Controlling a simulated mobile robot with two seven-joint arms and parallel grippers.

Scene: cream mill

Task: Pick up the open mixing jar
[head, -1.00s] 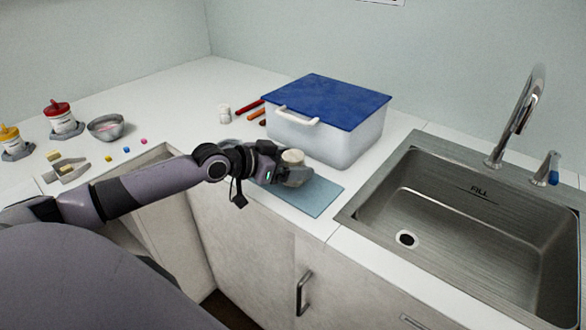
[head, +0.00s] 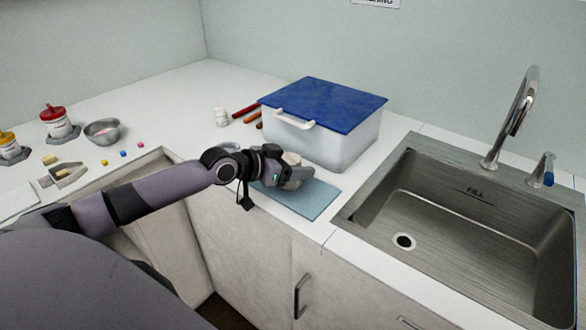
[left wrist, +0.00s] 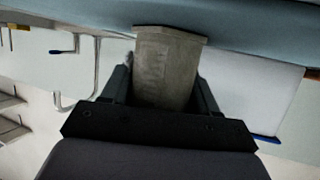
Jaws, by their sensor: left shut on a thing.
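The mixing jar (head: 291,158) is pale beige-grey and upright over the blue mat (head: 312,205), in front of the lidded box. In the head view only its upper part shows, behind my fingers. My left gripper (head: 287,177) is shut on it from the left side. In the left wrist view the jar (left wrist: 166,68) sits between my two dark fingers (left wrist: 163,88), with its flared end against the blue surface. I cannot tell whether the jar touches the mat or is slightly above it. Its mouth is too small to make out. My right gripper is not in view.
A white box with a blue lid (head: 325,100) stands close behind the jar. The steel sink (head: 400,215) with its faucet (head: 515,120) is at the right. A metal bowl (head: 103,132), a red-capped jar (head: 57,124) and small coloured pieces lie at the left.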

